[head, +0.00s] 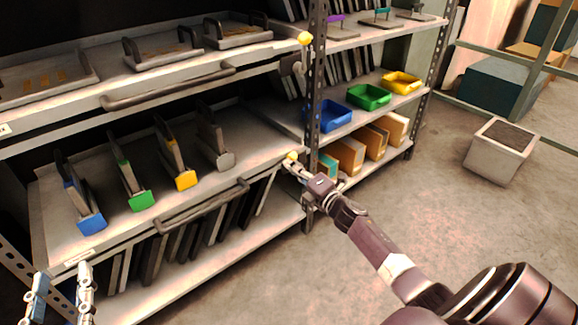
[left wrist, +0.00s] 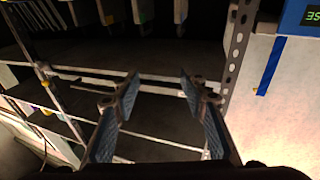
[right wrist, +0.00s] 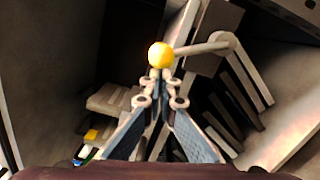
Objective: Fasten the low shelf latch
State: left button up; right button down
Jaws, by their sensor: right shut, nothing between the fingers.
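The low shelf latch has a yellow knob (head: 291,156) at the right end of the lower pull-out shelf (head: 120,238), beside the post. In the right wrist view the knob (right wrist: 160,55) sits on a pale lever (right wrist: 200,48) that runs roughly sideways to a pivot at the right. My right gripper (head: 293,166) is shut and empty, its fingertips right at the knob. In the right wrist view its tips (right wrist: 162,78) appear just under the knob; I cannot tell whether they touch. My left gripper (head: 62,282) is open and empty at the lower left, also in the left wrist view (left wrist: 158,82).
The lower shelf carries several upright dies and a front handle (head: 205,207). The upper shelf has its own yellow-knobbed latch (head: 304,38). A metal post (head: 312,110) stands close to my right gripper. Coloured bins (head: 368,97) are right of it. The floor at right is clear before a box (head: 498,155).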

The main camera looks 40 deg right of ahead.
aim_at(295, 153)
jog(key=shift+d+r+m+p, duration=0.75)
jog(key=shift+m+p, duration=0.1)
jog(key=shift+m, duration=0.25)
jog(key=shift+w+d+r+m+p, duration=0.1)
jog(key=shift+d+r+m+p, duration=0.15)
jog(key=shift+d+m, duration=0.25)
jog(key=shift+d+r+m+p, duration=0.1)
jog(key=shift+d+m+p, duration=0.25)
jog(key=shift+m, duration=0.25)
pick_arm(q)
jog(key=s+a+f+g+y, duration=0.1)
jog(key=s+a+f+g, duration=0.1)
jog(key=f, duration=0.6)
jog(key=s+a+f+g+y, duration=0.2)
jog(key=s+f+g, duration=0.3)
jog(key=f+g, duration=0.2)
jog(key=shift+s+a+f+g, duration=0.15)
jog(key=shift+s+f+g, duration=0.15)
jog(key=shift+f, duration=0.8)
pick_arm(e)
jog(key=shift+d+r, duration=0.15)
jog(key=shift+d, duration=0.35)
pick_arm(q)
jog(key=shift+s+a+n, duration=0.1)
jog(key=shift+n, duration=0.2)
